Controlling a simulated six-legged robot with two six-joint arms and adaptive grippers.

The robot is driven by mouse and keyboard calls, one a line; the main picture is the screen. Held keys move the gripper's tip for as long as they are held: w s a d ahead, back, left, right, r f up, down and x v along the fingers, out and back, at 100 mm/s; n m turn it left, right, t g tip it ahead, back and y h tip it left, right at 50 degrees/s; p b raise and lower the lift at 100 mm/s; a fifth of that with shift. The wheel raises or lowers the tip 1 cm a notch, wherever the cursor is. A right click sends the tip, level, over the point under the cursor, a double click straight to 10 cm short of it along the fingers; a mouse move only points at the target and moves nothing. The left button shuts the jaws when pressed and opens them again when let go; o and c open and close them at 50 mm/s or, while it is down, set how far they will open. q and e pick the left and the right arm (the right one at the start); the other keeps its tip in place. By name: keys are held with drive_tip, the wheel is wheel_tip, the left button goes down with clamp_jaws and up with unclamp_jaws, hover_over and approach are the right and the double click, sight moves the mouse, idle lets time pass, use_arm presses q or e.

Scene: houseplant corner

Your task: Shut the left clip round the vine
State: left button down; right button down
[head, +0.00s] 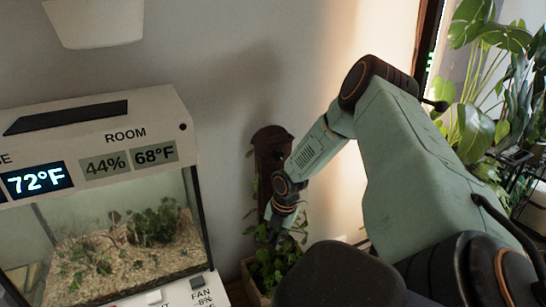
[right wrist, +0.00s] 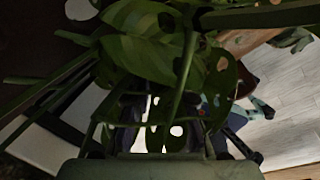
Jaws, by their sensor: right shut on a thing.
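A leafy green vine (head: 272,262) grows from a pot at the foot of a dark brown upright board (head: 270,150). My right gripper (head: 279,232) is in front of the lower board, among the vine's leaves. In the right wrist view, large holed leaves (right wrist: 150,55) and a green stem (right wrist: 187,65) cross in front of the right gripper (right wrist: 160,135). It is shut on what seems to be the left clip, but leaves and jaws hide the clip, so I cannot tell how it sits round the stem. My left gripper is not in view.
A glass terrarium (head: 120,240) with a white top and display panel stands close on the left. A white container (head: 95,25) hangs above it. Large leafy plants (head: 480,110) fill the right side. Bare wall (head: 225,80) lies above the board.

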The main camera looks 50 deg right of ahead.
drive_tip(key=shift+w+r, duration=0.1)
drive_tip(key=c, duration=1.5)
unclamp_jaws()
drive_tip(key=shift+c, duration=0.2)
drive_tip(key=shift+o, duration=1.3)
drive_tip(key=shift+a+r, duration=0.1)
drive_tip(key=shift+a, duration=0.1)
drive_tip(key=shift+o, duration=0.4)
drive_tip(key=shift+d, duration=0.1)
drive_tip(key=shift+d, duration=0.1)
drive_tip(key=shift+s+r, duration=0.25)
drive_tip(key=shift+r, duration=0.5)
drive_tip(key=shift+s+d+r, duration=0.1)
drive_tip(key=shift+s+r, duration=0.15)
drive_tip(key=shift+r, duration=1.15)
drive_tip(key=shift+s+d+r, duration=0.1)
drive_tip(key=shift+s+r, duration=0.1)
drive_tip(key=shift+r, duration=1.15)
drive_tip(key=shift+a, duration=0.1)
